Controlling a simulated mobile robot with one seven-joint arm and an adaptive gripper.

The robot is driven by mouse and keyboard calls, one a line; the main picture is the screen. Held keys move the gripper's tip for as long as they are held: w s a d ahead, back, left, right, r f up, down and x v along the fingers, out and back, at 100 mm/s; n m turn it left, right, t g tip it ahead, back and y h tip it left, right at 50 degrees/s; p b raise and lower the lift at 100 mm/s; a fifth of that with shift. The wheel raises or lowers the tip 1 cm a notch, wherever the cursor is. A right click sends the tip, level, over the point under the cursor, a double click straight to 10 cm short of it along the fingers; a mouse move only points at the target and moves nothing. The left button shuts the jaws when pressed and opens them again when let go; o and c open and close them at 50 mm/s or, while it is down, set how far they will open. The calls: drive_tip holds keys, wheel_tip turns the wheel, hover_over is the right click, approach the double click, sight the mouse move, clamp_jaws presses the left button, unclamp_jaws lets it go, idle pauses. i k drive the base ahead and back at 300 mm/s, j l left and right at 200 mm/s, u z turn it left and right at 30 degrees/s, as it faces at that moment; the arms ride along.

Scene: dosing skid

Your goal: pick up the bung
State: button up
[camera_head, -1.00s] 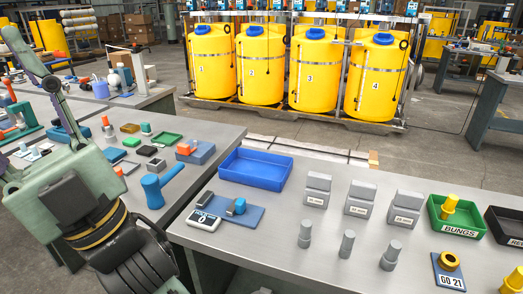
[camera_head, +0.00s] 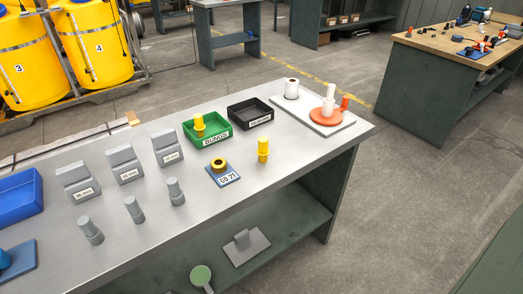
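A yellow bung-like piece (camera_head: 263,150) stands upright on the grey bench top, to the right of a blue gauge plate (camera_head: 227,179). The plate carries a dark and yellow ring (camera_head: 218,164) and a white label. Another yellow piece (camera_head: 199,124) stands in the green tray (camera_head: 216,138) labelled BUNGS; its lower end is hidden by the tray wall. I cannot tell which yellow piece is the task's bung. My gripper is not in view.
A black labelled tray (camera_head: 250,116) is empty beside the green one. Grey blocks (camera_head: 123,164) and grey pegs (camera_head: 134,210) stand to the left. A white board (camera_head: 313,118) with an orange disc (camera_head: 323,117) sits at the far right end. The bench's front right is clear.

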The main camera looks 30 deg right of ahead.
sight(263, 151)
drive_tip(key=z, duration=0.4)
drive_tip(key=i+z, duration=0.15)
drive_tip(key=z, duration=0.65)
drive_tip(key=i+z, duration=0.1)
drive_tip(key=z, duration=0.3)
drive_tip(key=j, duration=0.4)
drive_tip(key=i+l+z, duration=0.05)
